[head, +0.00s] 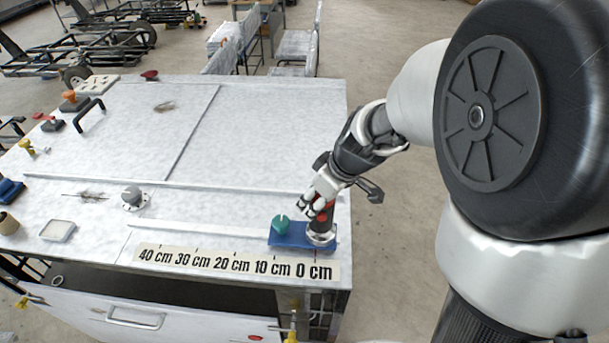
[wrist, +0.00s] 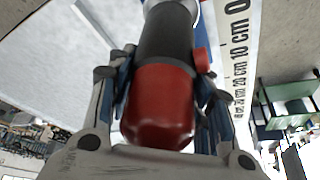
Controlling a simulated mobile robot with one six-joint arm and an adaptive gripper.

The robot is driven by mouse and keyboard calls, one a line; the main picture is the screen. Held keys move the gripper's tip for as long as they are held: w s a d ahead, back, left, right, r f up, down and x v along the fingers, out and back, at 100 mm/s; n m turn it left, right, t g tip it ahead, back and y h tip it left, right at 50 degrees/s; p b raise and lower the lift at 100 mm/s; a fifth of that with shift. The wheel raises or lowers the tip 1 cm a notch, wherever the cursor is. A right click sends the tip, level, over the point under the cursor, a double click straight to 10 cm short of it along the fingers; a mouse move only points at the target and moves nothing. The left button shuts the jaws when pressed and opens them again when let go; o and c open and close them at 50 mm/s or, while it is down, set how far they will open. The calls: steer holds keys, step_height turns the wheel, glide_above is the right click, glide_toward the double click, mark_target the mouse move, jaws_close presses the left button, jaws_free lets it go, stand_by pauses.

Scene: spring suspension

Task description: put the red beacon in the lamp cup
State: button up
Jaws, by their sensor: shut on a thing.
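The red beacon (wrist: 160,105) is between the fingers of my gripper (wrist: 165,68) in the wrist view. It has a red end, a dark grey body and a small red knob on its side. In the head view my gripper (head: 320,205) is shut on it, and only part of the beacon (head: 321,217) shows. A silver round cup (head: 321,237), likely the lamp cup, stands on the blue plate (head: 296,243) directly under the beacon. A silver rim (wrist: 170,8) shows at the beacon's far end. I cannot tell how deep the beacon's lower end sits.
A green knob (head: 280,225) stands on the same blue plate, left of the cup. A centimetre scale strip (head: 235,264) lies in front. A grey knob (head: 132,196), a small white tray (head: 57,231) and a black handle (head: 88,114) are farther left. The tabletop's middle is mostly clear.

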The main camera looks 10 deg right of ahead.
mark_target(317, 226)
step_height(317, 226, down, 3)
steer(key=shift+s, duration=0.1)
steer(key=shift+f+b, duration=0.3)
steer(key=shift+f, duration=0.1)
steer(key=o, duration=0.7)
steer(key=shift+f, duration=0.1)
steer(key=shift+c, duration=0.2)
steer(key=o, duration=0.5)
